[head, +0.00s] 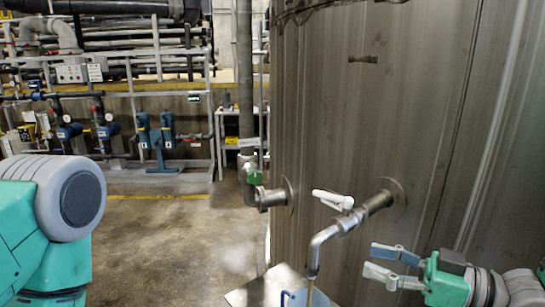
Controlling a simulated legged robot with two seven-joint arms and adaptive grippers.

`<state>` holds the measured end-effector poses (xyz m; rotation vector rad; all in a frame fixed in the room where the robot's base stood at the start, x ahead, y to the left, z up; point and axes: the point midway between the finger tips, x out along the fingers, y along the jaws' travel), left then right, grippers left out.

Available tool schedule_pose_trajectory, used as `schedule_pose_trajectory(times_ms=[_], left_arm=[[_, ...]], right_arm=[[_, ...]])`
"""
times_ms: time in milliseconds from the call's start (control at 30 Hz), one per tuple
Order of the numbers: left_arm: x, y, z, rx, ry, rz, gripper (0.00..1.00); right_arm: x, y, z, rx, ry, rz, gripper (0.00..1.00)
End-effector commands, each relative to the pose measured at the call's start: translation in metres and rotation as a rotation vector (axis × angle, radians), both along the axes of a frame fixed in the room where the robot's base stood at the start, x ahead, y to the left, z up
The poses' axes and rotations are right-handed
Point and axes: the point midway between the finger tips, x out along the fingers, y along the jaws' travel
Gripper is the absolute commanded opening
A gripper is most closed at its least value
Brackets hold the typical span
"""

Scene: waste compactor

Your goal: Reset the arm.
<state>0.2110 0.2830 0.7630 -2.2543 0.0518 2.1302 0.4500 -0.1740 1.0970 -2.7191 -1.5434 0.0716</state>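My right gripper (373,259) is at the lower right, its two fingers apart and pointing left, with nothing between them. It is to the right of the bent tap pipe (322,245) and does not appear to touch it. My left arm (45,225) shows at the left edge as a teal and grey link. My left gripper is outside the picture.
A large grey metal tank (350,120) fills the right side. A white valve handle (333,200) sits on its tap. A metal plate (255,292) and a blue part (293,298) lie below. Open concrete floor (160,240) is at left; blue pumps (155,135) stand behind.

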Motion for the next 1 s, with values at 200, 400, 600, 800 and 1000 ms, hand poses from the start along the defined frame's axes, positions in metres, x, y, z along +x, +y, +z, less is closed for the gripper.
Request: schedule_pose_trajectory(times_ms=[200,400,600,800,1000], left_arm=[[0.001,0.0,-0.006,0.0,-0.002,0.0,1.0],[0.001,0.0,-0.013,0.0,-0.002,0.0,1.0],[0.001,0.0,-0.022,0.0,-0.001,0.001,1.0],[0.001,0.0,-0.037,0.0,-0.001,0.0,1.0],[0.001,0.0,-0.048,0.0,-0.001,0.0,1.0]], right_arm=[[-0.001,0.008,-0.048,-0.048,0.155,-0.049,0.36],[-0.015,0.01,-0.106,-0.119,0.342,-0.123,0.36],[-0.043,0.0,-0.191,-0.233,0.601,-0.237,0.36],[-0.118,-0.034,-0.303,-0.46,0.953,-0.433,0.36],[-0.201,-0.079,-0.368,-0.702,1.199,-0.646,0.36]])
